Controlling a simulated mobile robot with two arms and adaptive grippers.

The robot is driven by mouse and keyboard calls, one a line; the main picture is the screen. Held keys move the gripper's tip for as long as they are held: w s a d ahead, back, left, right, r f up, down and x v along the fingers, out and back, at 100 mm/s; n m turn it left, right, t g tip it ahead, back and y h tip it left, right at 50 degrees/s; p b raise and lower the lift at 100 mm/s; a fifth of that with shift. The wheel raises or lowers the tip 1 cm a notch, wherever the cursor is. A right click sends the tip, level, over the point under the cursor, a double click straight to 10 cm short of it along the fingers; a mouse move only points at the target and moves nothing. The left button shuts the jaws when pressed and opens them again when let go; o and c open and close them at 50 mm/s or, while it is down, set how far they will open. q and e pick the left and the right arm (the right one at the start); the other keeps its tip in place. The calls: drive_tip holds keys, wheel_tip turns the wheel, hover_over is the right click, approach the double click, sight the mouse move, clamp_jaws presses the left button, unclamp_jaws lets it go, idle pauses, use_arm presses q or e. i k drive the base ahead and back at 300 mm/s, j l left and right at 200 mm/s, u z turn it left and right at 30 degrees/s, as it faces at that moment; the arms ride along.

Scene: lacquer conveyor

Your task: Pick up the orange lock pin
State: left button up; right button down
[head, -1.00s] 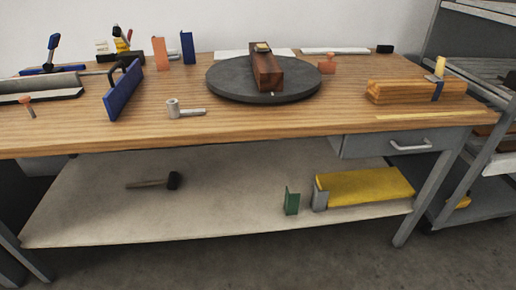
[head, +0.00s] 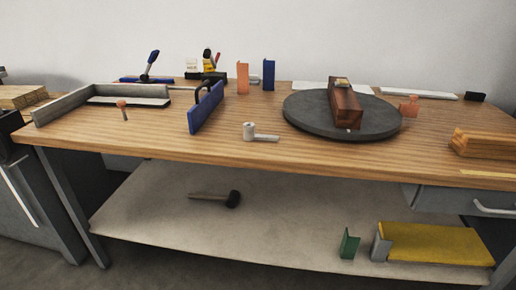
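A small orange-headed pin (head: 122,104) with a thin grey stem stands on the left part of the wooden workbench, in front of a grey angled rail; it looks like the orange lock pin. Another small orange piece (head: 408,107), with a blocky shape and a knob, sits at the right edge of the dark round turntable (head: 300,118); I cannot tell exactly what it is. Neither of my grippers shows in the head view.
A dark red-brown block (head: 343,105) lies on the turntable. The bench front (head: 180,148) is mostly clear. A mallet (head: 216,198) lies on the lower shelf.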

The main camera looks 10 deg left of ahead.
sight(121, 103)
drive_tip(key=i+j, duration=0.25)
drive_tip(key=i, duration=0.15)
drive_tip(key=i+j, duration=0.25)
drive_tip(key=i+j+u, duration=0.05)
drive_tip(key=i, duration=0.05)
